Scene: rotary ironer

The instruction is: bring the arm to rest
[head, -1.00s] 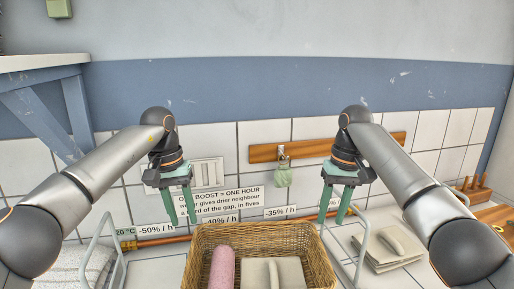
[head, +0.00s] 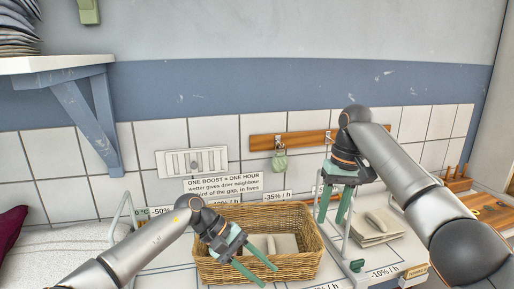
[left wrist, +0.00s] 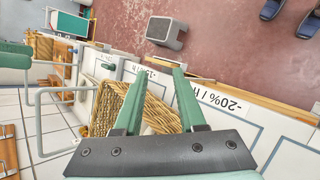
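My left gripper (head: 269,275) is low over the front of the wicker basket (head: 312,262), tilted, with its green fingers spread and nothing between them. In the left wrist view its fingers (left wrist: 160,74) are also apart and empty, with the basket (left wrist: 108,100) behind them. My right gripper (head: 331,218) hangs at the basket's right end, fingers pointing down, apart and empty. A folded beige cloth (head: 286,243) lies in the basket; my left gripper and arm hide much of the basket's left and front.
A metal side rail (head: 347,242) stands close to my right gripper. A folded cloth stack (head: 375,232) lies right of it. A shelf bracket (head: 84,115) juts from the wall at left.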

